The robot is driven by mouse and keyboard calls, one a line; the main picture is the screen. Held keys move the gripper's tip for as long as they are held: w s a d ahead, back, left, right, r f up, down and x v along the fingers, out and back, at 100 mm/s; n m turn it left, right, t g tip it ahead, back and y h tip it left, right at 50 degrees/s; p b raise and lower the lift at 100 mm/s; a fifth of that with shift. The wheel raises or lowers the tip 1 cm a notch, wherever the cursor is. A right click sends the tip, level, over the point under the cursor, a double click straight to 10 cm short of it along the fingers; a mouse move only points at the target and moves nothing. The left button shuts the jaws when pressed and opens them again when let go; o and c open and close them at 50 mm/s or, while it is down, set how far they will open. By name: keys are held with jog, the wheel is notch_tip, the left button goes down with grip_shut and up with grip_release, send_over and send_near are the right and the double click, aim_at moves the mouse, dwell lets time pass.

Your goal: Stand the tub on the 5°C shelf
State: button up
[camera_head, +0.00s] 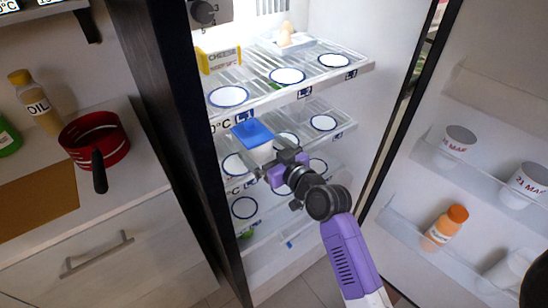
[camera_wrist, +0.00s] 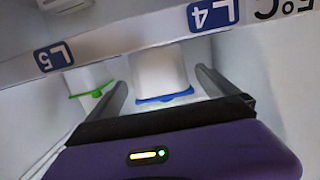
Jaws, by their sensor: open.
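The tub with a blue lid (camera_head: 253,132) stands upright at the second shelf (camera_head: 339,135) of the open fridge, near its left front. In the wrist view, which is upside down, the white tub (camera_wrist: 158,72) is between the two fingers of my gripper (camera_wrist: 162,80), with a gap visible on both sides. My gripper (camera_head: 278,168) is open at the tub's front right. The shelf's front strip (camera_wrist: 130,42) carries L5, L4 and 5°C labels. The tub's base meets this strip in view, so its contact with the shelf is hidden.
A green-lidded container (camera_wrist: 92,88) stands beside the tub in the wrist view. The top shelf holds a yellow cheese pack (camera_head: 218,60). Its edge is close above the tub. Ringed spots (camera_head: 323,122) on the second shelf's right are clear. The open door (camera_head: 480,110) is at right.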

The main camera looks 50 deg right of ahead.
jog(key=v, duration=0.5)
jog(key=shift+s+a, duration=0.1)
jog(key=shift+s, duration=0.15)
jog(key=s+a+f+g, duration=0.1)
jog(key=s+a+f, duration=0.5)
jog(key=s+a, duration=0.65)
jog(key=s+a+r+n+y, duration=0.1)
jog(key=s+a, duration=0.3)
jog(key=s, duration=0.4)
jog(key=s+a+r+n+y, duration=0.2)
jog(key=s+a+r+y, duration=0.1)
jog(key=s+a, duration=0.2)
jog(key=v, duration=0.3)
notch_tip(320, 180, up, 5)
jog(key=p, duration=0.5)
